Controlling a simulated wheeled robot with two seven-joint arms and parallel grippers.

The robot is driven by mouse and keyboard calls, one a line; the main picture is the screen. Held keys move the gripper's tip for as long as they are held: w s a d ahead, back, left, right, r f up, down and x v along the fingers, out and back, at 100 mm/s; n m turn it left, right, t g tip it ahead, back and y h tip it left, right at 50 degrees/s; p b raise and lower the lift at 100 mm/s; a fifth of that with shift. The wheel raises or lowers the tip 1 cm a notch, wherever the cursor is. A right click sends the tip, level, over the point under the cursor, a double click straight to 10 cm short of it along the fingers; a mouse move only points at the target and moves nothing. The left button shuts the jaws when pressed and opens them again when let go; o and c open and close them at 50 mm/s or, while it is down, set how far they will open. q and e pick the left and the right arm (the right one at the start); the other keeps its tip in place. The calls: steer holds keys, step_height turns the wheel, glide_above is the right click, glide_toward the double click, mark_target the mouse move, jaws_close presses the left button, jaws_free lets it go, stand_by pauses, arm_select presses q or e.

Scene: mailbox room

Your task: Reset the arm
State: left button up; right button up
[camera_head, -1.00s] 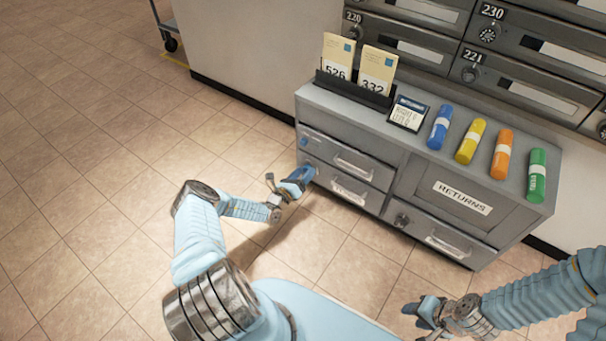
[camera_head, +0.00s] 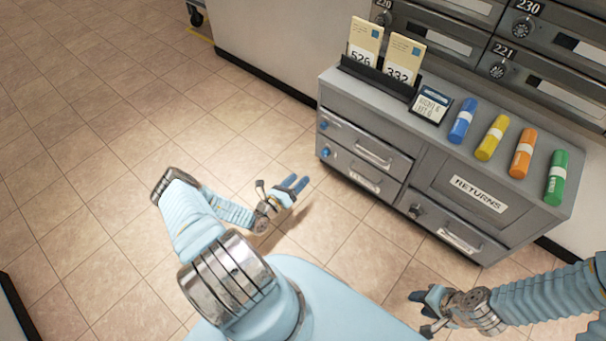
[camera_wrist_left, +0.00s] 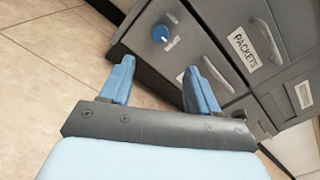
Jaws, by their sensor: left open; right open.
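My left gripper (camera_head: 292,187) is open and empty over the tiled floor, to the left of the grey cabinet (camera_head: 458,141) and apart from it. In the left wrist view its two blue fingers (camera_wrist_left: 159,84) are spread, with the cabinet's blue knob (camera_wrist_left: 160,33) and the PACKETS drawer (camera_wrist_left: 240,47) beyond them. My right gripper (camera_head: 424,304) is open and low in front of the cabinet, at the lower right of the head view. Nothing shows between its fingers.
Floor (camera_head: 90,130) is clear at left.

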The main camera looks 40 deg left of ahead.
stand_by(0.5)
arm_select(q)
steer(key=s+d+r+m+g+h+p, duration=0.15)
steer(key=d+m+g+h, duration=0.35)
steer(key=d, duration=0.6)
steer(key=s+d+r+m+g+h, duration=0.2)
steer(key=d+m+g+h, duration=0.2)
steer(key=d+m+h, duration=0.45)
steer(key=s+d+r+m+g+y+p, duration=0.1)
steer(key=s+d+r+m+g+y, duration=0.1)
steer(key=s+d+m+g+y, duration=0.35)
steer(key=s+d+r+m+g+y, duration=0.1)
steer(key=s+d+m+g+y, duration=0.15)
steer(key=s+m+g, duration=0.55)
step_height(320, 180, up, 6)
steer(key=m+t+y, duration=0.2)
steer(key=m+t, duration=0.3)
steer(key=m, duration=0.7)
steer(key=shift+w+m+p, duration=0.25)
steer(key=shift+m+p, duration=0.15)
